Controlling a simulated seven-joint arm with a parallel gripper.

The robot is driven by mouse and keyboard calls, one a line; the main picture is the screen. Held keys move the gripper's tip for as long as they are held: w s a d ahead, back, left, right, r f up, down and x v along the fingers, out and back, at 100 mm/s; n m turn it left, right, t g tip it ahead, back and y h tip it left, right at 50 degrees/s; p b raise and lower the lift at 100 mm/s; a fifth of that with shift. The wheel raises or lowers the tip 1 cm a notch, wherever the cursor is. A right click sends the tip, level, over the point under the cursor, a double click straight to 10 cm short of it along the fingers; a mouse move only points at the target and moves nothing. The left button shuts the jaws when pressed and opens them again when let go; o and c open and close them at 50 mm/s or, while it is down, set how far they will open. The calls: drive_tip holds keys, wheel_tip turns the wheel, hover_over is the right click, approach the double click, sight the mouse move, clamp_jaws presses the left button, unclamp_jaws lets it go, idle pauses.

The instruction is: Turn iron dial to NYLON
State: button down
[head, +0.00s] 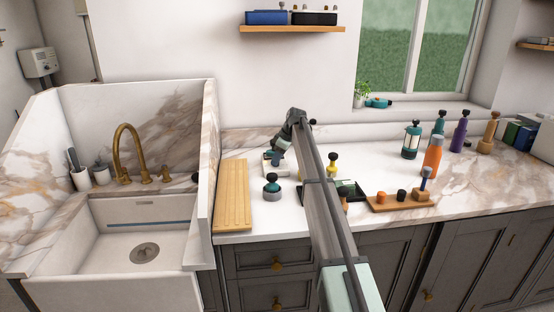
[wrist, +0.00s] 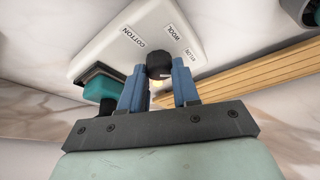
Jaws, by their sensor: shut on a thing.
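The iron dial is a black round knob (wrist: 159,64) on a white panel (wrist: 108,45) in the wrist view. Printed labels lie around it: COTTON (wrist: 132,37) to the upper left, WOOL (wrist: 173,32) to the upper right, and a third, partly legible label (wrist: 190,54), apparently NYLON, at the right. My gripper (wrist: 159,80) has its blue fingers closed on the knob's sides. I cannot make out which label the dial points to. In the head view my gripper (head: 279,150) is low over the white panel (head: 268,161) at the back of the counter and hides the dial.
A teal and black part (wrist: 100,87) lies close beside my left finger. A grey-and-teal knobbed object (head: 272,188) stands in front. A wooden tray (head: 400,204) and several bottles stand to the right.

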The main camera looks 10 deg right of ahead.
drive_tip(key=shift+n+g, duration=0.4)
drive_tip(key=shift+n, duration=0.6)
drive_tip(key=c, duration=0.8)
unclamp_jaws()
drive_tip(key=v, duration=1.3)
drive_tip(key=shift+d+r, duration=0.2)
drive_tip(key=shift+r, duration=0.1)
